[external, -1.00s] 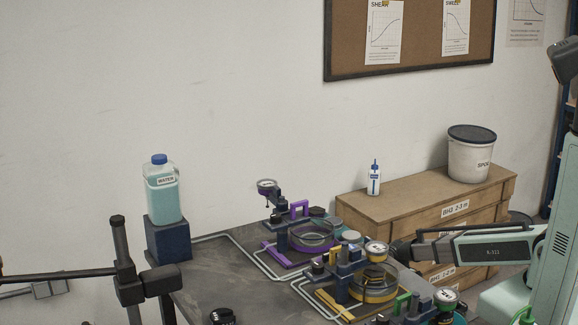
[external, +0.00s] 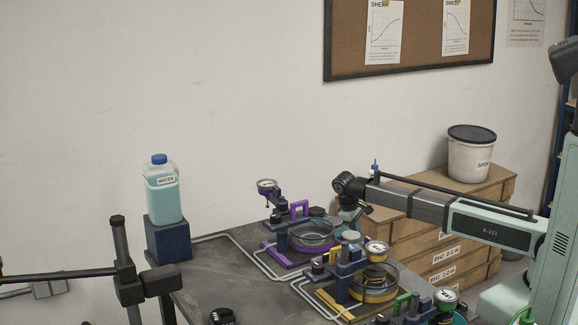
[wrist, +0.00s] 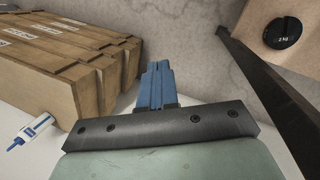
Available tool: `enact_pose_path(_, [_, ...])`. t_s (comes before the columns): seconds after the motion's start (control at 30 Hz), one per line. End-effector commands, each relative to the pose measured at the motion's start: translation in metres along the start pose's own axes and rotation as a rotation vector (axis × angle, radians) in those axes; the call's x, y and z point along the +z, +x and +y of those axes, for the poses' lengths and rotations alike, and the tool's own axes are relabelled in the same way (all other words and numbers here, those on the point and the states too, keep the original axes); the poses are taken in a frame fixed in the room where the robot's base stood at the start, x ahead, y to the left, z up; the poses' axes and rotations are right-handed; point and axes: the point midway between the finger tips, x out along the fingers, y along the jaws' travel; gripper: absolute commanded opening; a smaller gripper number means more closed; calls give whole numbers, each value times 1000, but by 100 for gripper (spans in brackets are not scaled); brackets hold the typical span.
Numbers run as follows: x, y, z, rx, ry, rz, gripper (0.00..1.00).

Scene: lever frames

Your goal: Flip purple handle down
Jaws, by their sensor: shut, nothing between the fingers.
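The purple handle (external: 299,208) is a squared loop that stands upright on the rear fixture, beside a round glass dish (external: 312,237) with a purple ring. A gauge (external: 267,185) stands on a dark post on the same fixture. My gripper (external: 349,215) is just right of the purple handle and the dish in the external view, apart from the handle; its fingertips are hard to make out there. In the wrist view its blue fingers (wrist: 156,72) are shut together with nothing between them. The purple handle is not visible in the wrist view.
A yellow fixture (external: 375,285) and a green handle (external: 403,303) stand nearer the camera. Wooden crates (external: 440,235) lie behind my arm, with a bucket (external: 471,155) on top. A small bottle (wrist: 28,133) and a 2 kg weight (wrist: 283,33) show in the wrist view. A water jug (external: 162,190) stands left.

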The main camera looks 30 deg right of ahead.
Motion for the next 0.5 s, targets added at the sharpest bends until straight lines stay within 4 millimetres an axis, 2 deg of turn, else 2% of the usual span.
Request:
enact_pose_path(0.03, [-10,-19,-1,6,-7,15,0])
enact_pose_path(0.27, [-33,-99,-14,20,-51,71,0])
enact_pose_path(0.5, [-45,-188,-51,4,-152,141,0])
